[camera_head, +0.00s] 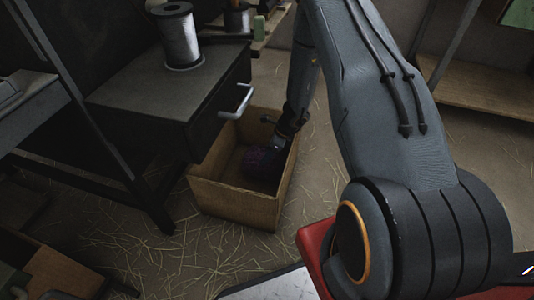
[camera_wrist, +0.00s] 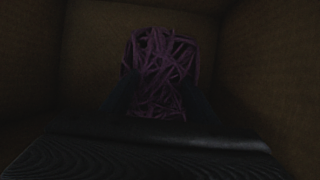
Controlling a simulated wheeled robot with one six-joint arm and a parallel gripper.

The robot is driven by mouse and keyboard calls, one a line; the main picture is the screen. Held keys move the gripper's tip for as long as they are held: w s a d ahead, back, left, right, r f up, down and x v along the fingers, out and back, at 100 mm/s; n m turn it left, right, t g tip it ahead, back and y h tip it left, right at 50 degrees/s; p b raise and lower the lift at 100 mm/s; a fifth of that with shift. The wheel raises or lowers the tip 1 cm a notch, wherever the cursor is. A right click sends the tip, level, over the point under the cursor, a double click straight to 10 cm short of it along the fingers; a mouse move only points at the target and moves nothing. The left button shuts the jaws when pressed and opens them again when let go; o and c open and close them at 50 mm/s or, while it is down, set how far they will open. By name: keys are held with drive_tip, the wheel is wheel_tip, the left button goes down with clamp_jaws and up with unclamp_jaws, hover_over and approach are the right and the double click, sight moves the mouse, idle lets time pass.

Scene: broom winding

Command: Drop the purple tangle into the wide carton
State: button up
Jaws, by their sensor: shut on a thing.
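The wide carton (camera_head: 234,202) is an open brown box on the floor beside the dark drawer cabinet. My gripper (camera_head: 269,158) reaches down inside it. The purple tangle (camera_head: 253,160) is at my gripper's tip, below the carton's rim. In the wrist view the purple tangle (camera_wrist: 160,68) is a bundle of strands between the two dark fingers of my gripper (camera_wrist: 158,98), which is shut on it. Brown carton walls (camera_wrist: 82,60) surround it. The picture is dark, and I cannot tell whether the tangle touches the carton floor.
A cabinet (camera_head: 180,100) with a silver drawer handle (camera_head: 236,101) stands close to the carton's left and back. A wire spool (camera_head: 178,38) is on top. Another box (camera_head: 60,272) is at lower left. Straw litters the open floor (camera_head: 325,185) to the right.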

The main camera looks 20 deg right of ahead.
drive_tip(key=shift+f, duration=0.25)
drive_tip(key=o, duration=1.5)
drive_tip(key=p+v, duration=0.1)
drive_tip(key=v, duration=0.3)
drive_tip(key=p+v, duration=0.2)
drive_tip(key=v, duration=0.2)
drive_tip(key=p+v, duration=0.2)
drive_tip(key=v, duration=0.3)
drive_tip(key=shift+a+r, duration=0.2)
drive_tip(key=shift+a, duration=0.05)
drive_tip(key=shift+r+p, duration=0.1)
drive_tip(key=shift+p, duration=0.2)
